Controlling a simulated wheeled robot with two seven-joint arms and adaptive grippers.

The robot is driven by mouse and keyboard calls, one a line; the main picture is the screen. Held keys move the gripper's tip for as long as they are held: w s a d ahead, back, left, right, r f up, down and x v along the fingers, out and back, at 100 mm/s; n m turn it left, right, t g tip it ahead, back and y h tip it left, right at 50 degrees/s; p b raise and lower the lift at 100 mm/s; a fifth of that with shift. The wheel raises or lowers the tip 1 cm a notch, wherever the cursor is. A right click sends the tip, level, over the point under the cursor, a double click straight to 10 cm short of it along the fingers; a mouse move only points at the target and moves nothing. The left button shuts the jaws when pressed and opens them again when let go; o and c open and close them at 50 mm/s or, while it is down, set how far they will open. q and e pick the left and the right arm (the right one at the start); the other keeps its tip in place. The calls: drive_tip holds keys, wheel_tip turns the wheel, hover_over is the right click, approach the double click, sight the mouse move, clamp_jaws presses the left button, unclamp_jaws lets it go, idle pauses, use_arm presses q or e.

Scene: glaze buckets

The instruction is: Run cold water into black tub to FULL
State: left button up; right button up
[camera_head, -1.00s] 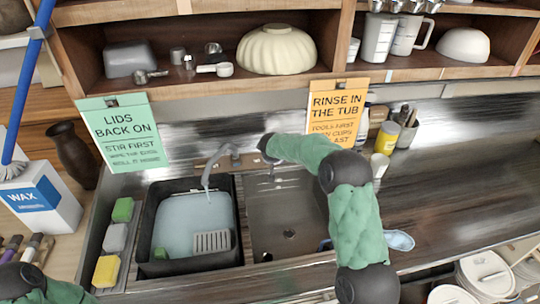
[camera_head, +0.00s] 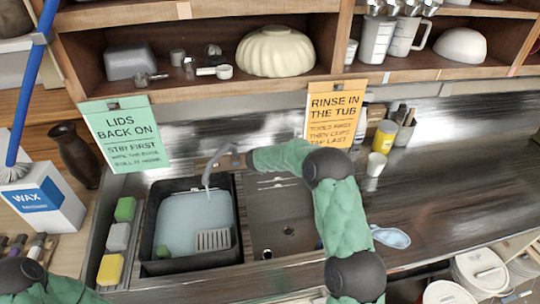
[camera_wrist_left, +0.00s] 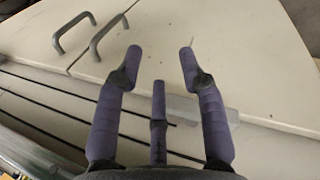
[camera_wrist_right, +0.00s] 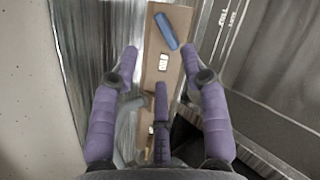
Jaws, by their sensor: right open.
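The black tub (camera_head: 147,245) sits in the left part of the sink. Pale blue water (camera_head: 190,222) covers much of its inside. My right arm reaches to just right of the spout in the head view. My right gripper (camera_wrist_right: 158,58) is open and empty over the wooden tap board, which carries a blue handle (camera_wrist_right: 167,31) beyond the fingertips. My left gripper (camera_wrist_left: 161,55) is open and empty in front of pale cabinet doors.
The right basin (camera_head: 285,225) looks empty. A white slotted piece (camera_head: 213,239) is at the tub's front right. Green, grey and yellow sponges (camera_head: 110,268) line its left side. A shelf (camera_head: 230,85) and an orange sign (camera_head: 335,112) stand behind.

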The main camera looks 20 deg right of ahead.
drive_tip(key=x, duration=1)
drive_tip(key=shift+w+d+f+p, duration=0.15)
drive_tip(key=shift+p, duration=0.15)
clamp_jaws()
